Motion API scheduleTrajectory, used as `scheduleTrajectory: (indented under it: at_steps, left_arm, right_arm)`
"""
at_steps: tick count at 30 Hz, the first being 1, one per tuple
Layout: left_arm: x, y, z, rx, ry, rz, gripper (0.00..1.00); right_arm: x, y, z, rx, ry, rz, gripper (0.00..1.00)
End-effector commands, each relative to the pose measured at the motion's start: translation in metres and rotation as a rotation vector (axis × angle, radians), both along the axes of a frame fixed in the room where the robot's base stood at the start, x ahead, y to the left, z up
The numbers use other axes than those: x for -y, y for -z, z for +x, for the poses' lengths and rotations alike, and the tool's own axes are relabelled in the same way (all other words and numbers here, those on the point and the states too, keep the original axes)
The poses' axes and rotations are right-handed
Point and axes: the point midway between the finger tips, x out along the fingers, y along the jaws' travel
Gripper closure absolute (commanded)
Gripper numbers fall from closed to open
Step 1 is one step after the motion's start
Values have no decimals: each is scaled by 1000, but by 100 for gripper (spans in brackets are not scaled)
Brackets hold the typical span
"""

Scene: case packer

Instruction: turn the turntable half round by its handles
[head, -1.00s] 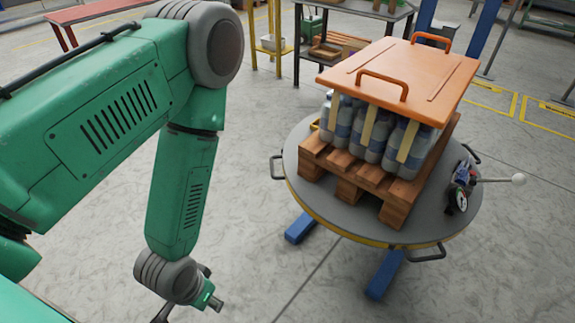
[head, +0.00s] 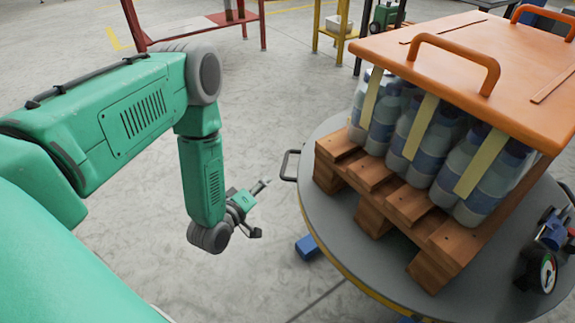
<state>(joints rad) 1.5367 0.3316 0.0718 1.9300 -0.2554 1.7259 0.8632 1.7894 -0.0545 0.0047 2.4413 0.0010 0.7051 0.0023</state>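The round grey turntable (head: 335,240) with a yellow edge fills the right side of the head view, cut off by the frame. A dark loop handle (head: 290,165) sticks out from its left rim. My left gripper (head: 262,208) is just left of the rim, below the handle in the picture and apart from it. Its two fingers are spread with nothing between them. On the turntable a wooden pallet (head: 375,220) carries several strapped bottles (head: 415,125) under an orange lid (head: 450,65) with two handles. My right gripper is not in view.
A gauge with fittings (head: 545,272) sits on the turntable at the lower right. A blue leg (head: 307,247) shows under the rim. A red table frame (head: 200,25) and a yellow stand (head: 333,40) are at the back. The floor between is clear.

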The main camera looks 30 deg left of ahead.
Motion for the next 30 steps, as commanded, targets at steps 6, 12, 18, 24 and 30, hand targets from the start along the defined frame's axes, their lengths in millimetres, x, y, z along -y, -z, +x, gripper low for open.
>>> scheduleTrajectory:
  at_steps: [6,12,18,24,30]
  left_arm:
    - [0,10,43,5,2,5,66]
    - [-3,19,84,1,2,7,66]
    - [-5,26,113,-1,3,4,66]
    - [-6,26,124,-3,2,5,66]
    - [-6,26,125,-3,2,5,66]
  right_arm:
    - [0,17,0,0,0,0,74]
    - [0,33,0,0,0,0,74]
    - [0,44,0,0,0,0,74]
    - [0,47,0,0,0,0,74]
    - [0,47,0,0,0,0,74]
